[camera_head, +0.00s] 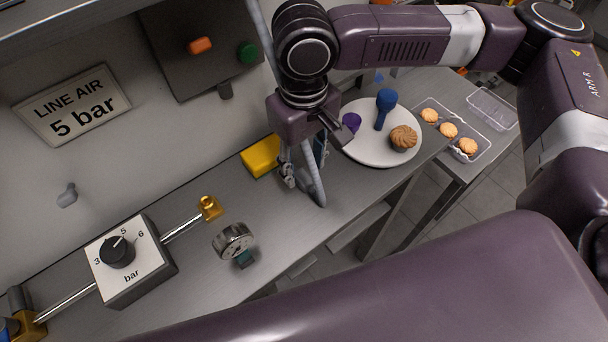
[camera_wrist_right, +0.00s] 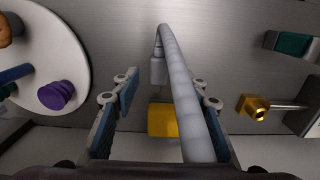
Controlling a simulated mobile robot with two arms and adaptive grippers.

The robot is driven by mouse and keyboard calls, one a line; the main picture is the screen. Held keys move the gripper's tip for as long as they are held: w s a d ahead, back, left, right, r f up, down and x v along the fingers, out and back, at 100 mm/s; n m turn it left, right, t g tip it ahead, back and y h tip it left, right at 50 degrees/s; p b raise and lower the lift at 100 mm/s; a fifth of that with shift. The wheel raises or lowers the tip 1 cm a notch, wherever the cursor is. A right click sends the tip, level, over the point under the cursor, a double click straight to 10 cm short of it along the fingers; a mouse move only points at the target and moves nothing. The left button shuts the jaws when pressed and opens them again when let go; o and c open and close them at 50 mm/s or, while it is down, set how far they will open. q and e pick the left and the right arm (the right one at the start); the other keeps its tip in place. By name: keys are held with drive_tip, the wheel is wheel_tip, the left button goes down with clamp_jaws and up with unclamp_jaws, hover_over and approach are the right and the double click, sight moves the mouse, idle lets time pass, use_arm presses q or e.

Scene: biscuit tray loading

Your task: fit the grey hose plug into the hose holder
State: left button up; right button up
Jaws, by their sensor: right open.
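The grey hose (camera_head: 313,178) hangs from above, behind my right arm, and reaches down to the counter. In the right wrist view the hose (camera_wrist_right: 181,88) runs between the fingers and bends over at its far end into the grey plug (camera_wrist_right: 158,70). My right gripper (camera_head: 304,165) is around the hose, with its blue-padded fingers apart; these also show in the right wrist view (camera_wrist_right: 167,88). A brass fitting (camera_head: 210,207) sits at the end of a pipe to the left; I cannot tell whether it is the hose holder. My left gripper is out of view.
A yellow block (camera_head: 260,157) lies beside my right gripper. A pressure regulator (camera_head: 130,260) and a round gauge (camera_head: 232,240) stand left. A white plate (camera_head: 370,156) with a muffin, blue tool and purple piece stands right. Bare counter (camera_head: 275,208) lies between.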

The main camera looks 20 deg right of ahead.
sight(304, 177)
wheel_tip(304, 177, down, 4)
drive_tip(key=shift+w+d+r, duration=0.1)
drive_tip(key=shift+r, duration=0.15)
drive_tip(key=shift+c, duration=0.3)
drive_tip(key=shift+r, duration=0.1)
clamp_jaws()
